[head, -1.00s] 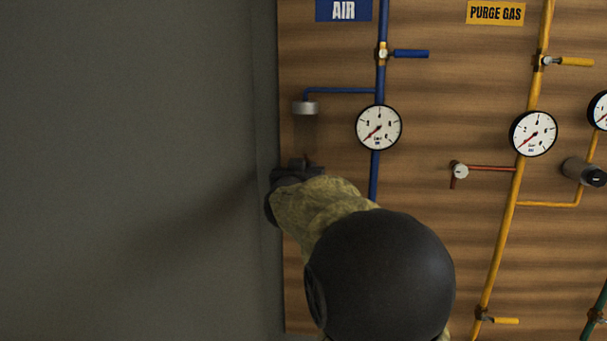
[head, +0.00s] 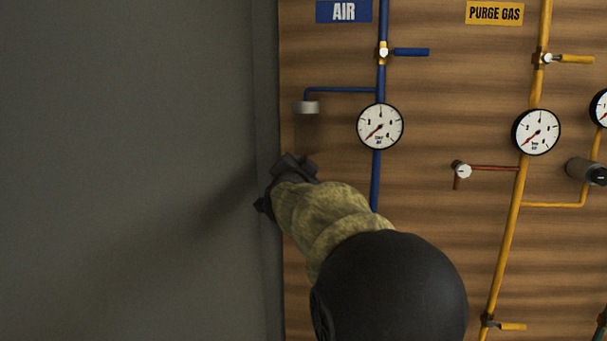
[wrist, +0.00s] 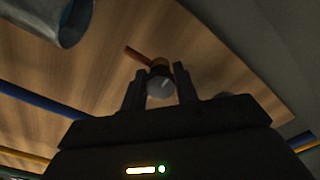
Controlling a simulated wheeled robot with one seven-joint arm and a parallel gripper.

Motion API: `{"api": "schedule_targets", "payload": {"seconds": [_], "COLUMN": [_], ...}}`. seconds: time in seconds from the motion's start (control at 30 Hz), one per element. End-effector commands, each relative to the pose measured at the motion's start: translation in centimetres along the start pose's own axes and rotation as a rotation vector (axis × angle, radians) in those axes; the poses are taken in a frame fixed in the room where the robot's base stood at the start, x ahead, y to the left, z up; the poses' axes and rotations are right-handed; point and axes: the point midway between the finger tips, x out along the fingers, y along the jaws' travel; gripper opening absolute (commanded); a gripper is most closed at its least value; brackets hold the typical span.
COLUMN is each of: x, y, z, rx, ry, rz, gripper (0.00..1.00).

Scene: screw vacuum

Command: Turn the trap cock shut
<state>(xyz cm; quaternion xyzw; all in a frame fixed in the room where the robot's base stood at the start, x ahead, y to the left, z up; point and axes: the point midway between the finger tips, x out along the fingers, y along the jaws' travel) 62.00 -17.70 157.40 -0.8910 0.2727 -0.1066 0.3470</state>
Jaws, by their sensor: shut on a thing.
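The trap cock shows in the wrist view as a grey round knob (wrist: 160,86) with a short orange-red lever or stem (wrist: 138,55) reaching up and left. My gripper (wrist: 159,75) has one finger on each side of it and is shut on it. In the head view my gripper (head: 292,170) is at the left edge of the board, below the grey cap of the air-line trap (head: 306,107). My forearm and gripper hide most of the cock there, with only a bit of red beside the fingers.
The blue air pipe (head: 376,180) with its gauge (head: 380,127) runs just right of my gripper. A blue-handled valve (head: 410,52) is above. A red-handled cock (head: 461,171) branches off the yellow purge gas pipe (head: 511,230). A grey wall (head: 130,170) borders the left.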

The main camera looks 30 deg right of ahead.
Motion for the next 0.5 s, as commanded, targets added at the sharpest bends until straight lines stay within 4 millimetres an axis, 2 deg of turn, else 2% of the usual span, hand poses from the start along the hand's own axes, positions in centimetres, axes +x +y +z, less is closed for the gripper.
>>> {"api": "schedule_targets", "payload": {"seconds": [0.5], "x": [0.0], "y": [0.03], "z": [0.18], "rx": [0.06], "ry": [-0.004], "rz": [0.001], "gripper": [0.07]}}
